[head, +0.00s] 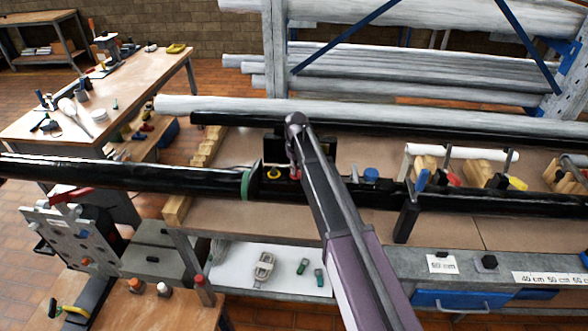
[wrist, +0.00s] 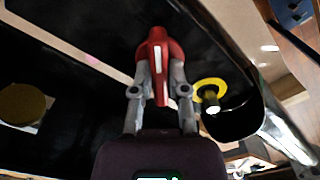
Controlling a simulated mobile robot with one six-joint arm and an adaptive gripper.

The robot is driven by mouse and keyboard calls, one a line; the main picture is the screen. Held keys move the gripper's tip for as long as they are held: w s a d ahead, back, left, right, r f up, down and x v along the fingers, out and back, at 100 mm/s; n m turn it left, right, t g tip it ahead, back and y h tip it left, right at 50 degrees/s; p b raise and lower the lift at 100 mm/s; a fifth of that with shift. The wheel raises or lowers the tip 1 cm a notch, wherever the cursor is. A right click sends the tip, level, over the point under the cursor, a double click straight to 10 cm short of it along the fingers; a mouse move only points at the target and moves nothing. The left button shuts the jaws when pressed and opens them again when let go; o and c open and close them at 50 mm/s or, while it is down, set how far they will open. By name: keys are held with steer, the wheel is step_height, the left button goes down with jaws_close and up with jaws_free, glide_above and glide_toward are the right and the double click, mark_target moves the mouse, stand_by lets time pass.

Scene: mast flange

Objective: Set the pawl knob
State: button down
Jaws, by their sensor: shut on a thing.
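A red knob-like piece with a white stripe (wrist: 158,52) sits between the fingertips of my gripper (wrist: 158,88) in the wrist view. My gripper is shut on it, one grey finger on each side. In the head view my gripper (head: 294,168) reaches down to the black fixture behind the dark pipe, and only a bit of red shows there. A yellow ring with a dark stem (wrist: 211,92) stands just right of the right finger, apart from it. A yellow knob (head: 273,172) shows left of my gripper in the head view. The red piece's base is hidden.
A long black pipe with a green band (head: 246,184) lies in front, to the left. A blue knob (head: 371,174) and a black clamp post (head: 405,218) stand to the right. Pale pipes (head: 340,110) run behind. The brown bench top (head: 470,232) has bare room in front.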

steer(key=n, duration=0.4)
steer(key=shift+n, duration=0.3)
steer(key=n, duration=0.4)
steer(key=shift+n, duration=0.4)
steer(key=c, duration=0.6)
jaws_free()
steer(key=shift+c, duration=0.2)
